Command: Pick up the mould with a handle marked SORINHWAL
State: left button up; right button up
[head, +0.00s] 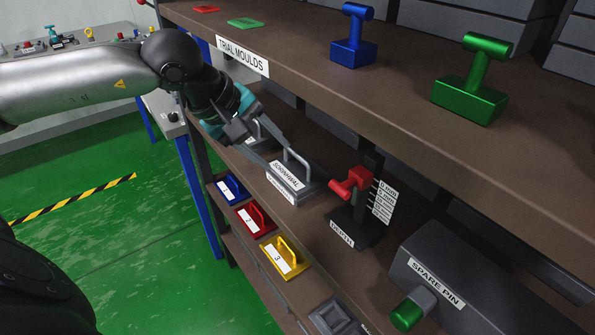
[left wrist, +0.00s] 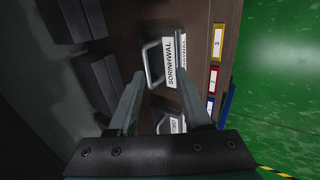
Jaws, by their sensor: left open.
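The mould marked SORINHWAL (head: 284,190) is a grey block with a white label and a pale loop handle (head: 296,161). It stands on the middle shelf in the head view. In the left wrist view its label (left wrist: 170,62) and handle (left wrist: 149,64) show just beyond the fingertips. My left gripper (head: 281,154) is open, with its fingers reaching toward the handle from the left; I cannot tell whether they touch it. A second handled mould (head: 254,131) is partly hidden behind the gripper; its label (left wrist: 175,124) shows between the fingers in the left wrist view.
A depth stand with a red clamp (head: 353,181) is right of the mould. Numbered blue (head: 231,187), red (head: 254,218) and yellow (head: 285,257) handled plates line the front edge below. The upper shelf (head: 308,48) overhangs. A spare pin box (head: 440,278) sits lower right.

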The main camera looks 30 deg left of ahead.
aim_at(302, 157)
pick_arm(q)
jog(key=shift+w+d+p, duration=0.25)
jog(key=shift+w+p, duration=0.25)
jog(key=shift+w, duration=0.3)
jog(key=shift+w+d+p, duration=0.2)
jog(key=shift+w+p, duration=0.3)
jog(key=shift+w, duration=0.25)
jog(key=shift+x, duration=2.6)
grip_shut()
jog(key=shift+r, duration=0.2)
